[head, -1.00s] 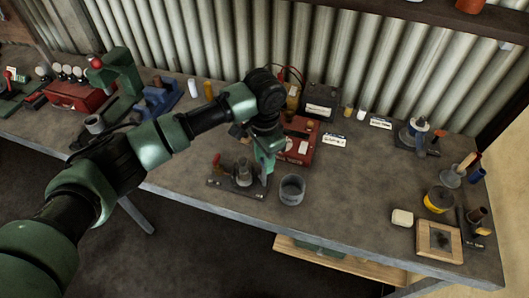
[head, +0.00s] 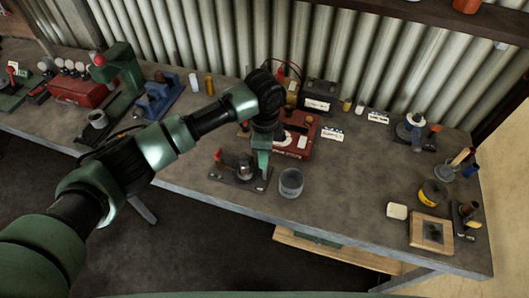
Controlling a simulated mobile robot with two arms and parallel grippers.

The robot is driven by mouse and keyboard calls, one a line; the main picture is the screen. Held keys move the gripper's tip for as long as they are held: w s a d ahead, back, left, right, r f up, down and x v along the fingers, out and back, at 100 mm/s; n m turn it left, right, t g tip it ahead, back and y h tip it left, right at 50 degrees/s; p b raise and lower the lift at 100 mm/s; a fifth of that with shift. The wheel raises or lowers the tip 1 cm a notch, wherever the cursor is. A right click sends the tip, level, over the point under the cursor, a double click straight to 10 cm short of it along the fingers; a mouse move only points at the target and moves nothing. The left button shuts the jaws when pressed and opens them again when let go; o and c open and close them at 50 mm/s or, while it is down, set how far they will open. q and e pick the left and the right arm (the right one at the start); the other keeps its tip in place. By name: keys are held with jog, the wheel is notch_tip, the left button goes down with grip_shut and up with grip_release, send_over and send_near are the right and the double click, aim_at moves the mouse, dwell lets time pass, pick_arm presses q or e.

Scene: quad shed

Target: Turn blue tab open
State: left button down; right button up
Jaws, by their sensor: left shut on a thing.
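A dark metal fixture (head: 224,173) lies near the bench's front edge, with a red-handled part (head: 218,156) standing at its left and a grey round body in the middle. My left gripper (head: 262,174) points down at the right end of this fixture and is shut on a small part there. No blue shows at that spot; the blue tab appears to be hidden in the jaws, and its angle cannot be told. My right gripper is not in view.
A grey cup (head: 291,183) stands close to the right of the gripper. A red box (head: 297,135) and a black battery (head: 318,97) are behind it. The bench top further right is clear up to a white block (head: 397,211) and a wooden frame (head: 431,233).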

pick_arm(q)
jog(key=shift+r, duration=0.15)
dwell(0.3)
jog(key=c, duration=1)
grip_release()
jog(key=shift+c, duration=0.2)
notch_tip(320, 180, up, 6)
jog(key=shift+r+b, duration=0.2)
jog(key=shift+b, duration=1.05)
jog(key=shift+r, duration=0.65)
jog(key=shift+f, duration=0.1)
